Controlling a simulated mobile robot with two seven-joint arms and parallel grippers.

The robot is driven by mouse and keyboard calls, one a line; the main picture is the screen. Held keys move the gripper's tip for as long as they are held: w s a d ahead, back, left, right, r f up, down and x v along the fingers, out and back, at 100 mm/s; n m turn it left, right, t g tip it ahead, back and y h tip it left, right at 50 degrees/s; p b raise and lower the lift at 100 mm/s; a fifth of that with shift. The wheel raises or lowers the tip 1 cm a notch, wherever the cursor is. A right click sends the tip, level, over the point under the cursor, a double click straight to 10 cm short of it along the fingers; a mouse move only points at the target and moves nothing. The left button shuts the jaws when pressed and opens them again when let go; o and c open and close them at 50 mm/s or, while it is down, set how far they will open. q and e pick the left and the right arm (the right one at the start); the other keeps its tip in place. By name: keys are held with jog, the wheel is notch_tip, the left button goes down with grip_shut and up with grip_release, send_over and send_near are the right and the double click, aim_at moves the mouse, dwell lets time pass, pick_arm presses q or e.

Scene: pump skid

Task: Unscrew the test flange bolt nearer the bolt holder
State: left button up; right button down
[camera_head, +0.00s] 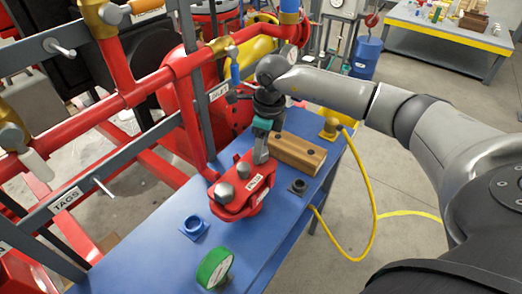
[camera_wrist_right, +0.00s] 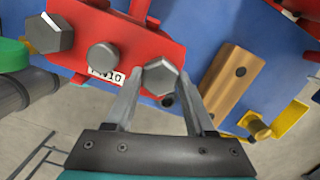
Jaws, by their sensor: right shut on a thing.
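The red test flange (camera_head: 238,190) sits on the blue bench, with two grey hex bolts and a round grey stud between them. The far bolt, nearer the wooden bolt holder (camera_head: 297,151), is hidden in the head view by my right gripper (camera_head: 262,150). In the right wrist view this hex bolt (camera_wrist_right: 161,78) sits between the fingertips of my right gripper (camera_wrist_right: 158,95), which is shut on its head. The other bolt (camera_head: 223,192) is at the flange's near end. The holder (camera_wrist_right: 232,82) stands just beside the gripper. My left gripper is not in view.
The blue bench (camera_head: 245,245) carries a green round item (camera_head: 214,267), a blue square fitting (camera_head: 194,227) and a dark square socket (camera_head: 298,187). A yellow fitting (camera_head: 328,129) with a yellow hose is past the holder. Red pipes and grey rails stand left.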

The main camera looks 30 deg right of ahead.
jog(key=shift+c, duration=0.9)
grip_release()
jog(key=shift+r, duration=0.1)
notch_tip(320, 180, up, 15)
jog(key=s+d, duration=0.1)
jog(key=shift+s, duration=0.2)
